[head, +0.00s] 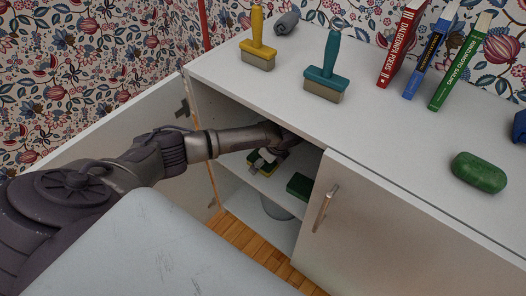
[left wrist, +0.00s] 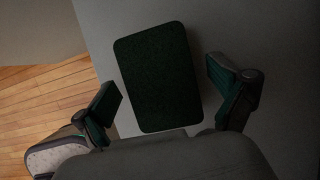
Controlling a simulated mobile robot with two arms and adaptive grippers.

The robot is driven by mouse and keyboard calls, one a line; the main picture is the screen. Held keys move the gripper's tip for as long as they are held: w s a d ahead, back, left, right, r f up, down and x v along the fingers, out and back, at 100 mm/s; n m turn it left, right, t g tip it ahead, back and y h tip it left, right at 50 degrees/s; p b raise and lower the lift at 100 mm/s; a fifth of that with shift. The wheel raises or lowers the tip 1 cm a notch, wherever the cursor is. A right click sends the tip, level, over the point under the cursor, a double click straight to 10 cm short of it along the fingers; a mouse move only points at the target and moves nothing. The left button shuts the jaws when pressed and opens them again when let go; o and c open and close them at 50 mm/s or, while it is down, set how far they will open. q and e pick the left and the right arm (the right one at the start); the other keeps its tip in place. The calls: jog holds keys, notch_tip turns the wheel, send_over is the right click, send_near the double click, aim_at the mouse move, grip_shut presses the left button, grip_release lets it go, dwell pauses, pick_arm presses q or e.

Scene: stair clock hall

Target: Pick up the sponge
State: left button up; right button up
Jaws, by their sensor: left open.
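The sponge appears to be the dark green, round-cornered block on the cabinet shelf (head: 262,180), near its front edge. It shows in the head view (head: 300,186), partly cut off by the closed door, and large in the left wrist view (left wrist: 157,75). My left arm reaches into the open cabinet from the left. My left gripper (left wrist: 163,76) is open, one finger on either side of the block in the picture. I see clear gaps to both fingers and cannot tell the height above it. In the head view the gripper is partly hidden under the cabinet top.
The left door (head: 120,120) stands open; the right door (head: 370,225) is shut. A round glassy thing (head: 277,208) stands below the shelf. On top are a yellow brush (head: 257,40), a teal brush (head: 322,68), several books (head: 425,55) and a green rounded block (head: 478,172).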

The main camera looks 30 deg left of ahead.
pick_arm(q)
jog(key=c, duration=0.8)
jog(key=shift+b, duration=0.45)
jog(key=r, duration=0.1)
jog(key=r+p, duration=0.1)
jog(key=r, duration=0.1)
jog(key=r+p, duration=0.1)
jog(key=shift+s+r, duration=0.15)
jog(key=shift+s, duration=0.2)
jog(key=s+d+p, duration=0.4)
jog(key=s, duration=1.3)
pick_arm(e)
notch_tip(320, 180, down, 13)
jog(key=w+g, duration=0.1)
jog(key=shift+a, duration=0.2)
pick_arm(q)
jog(key=shift+o, duration=0.3)
jog(key=shift+w, duration=0.1)
pick_arm(e)
jog(key=shift+f, duration=0.1)
pick_arm(q)
jog(key=c, duration=0.4)
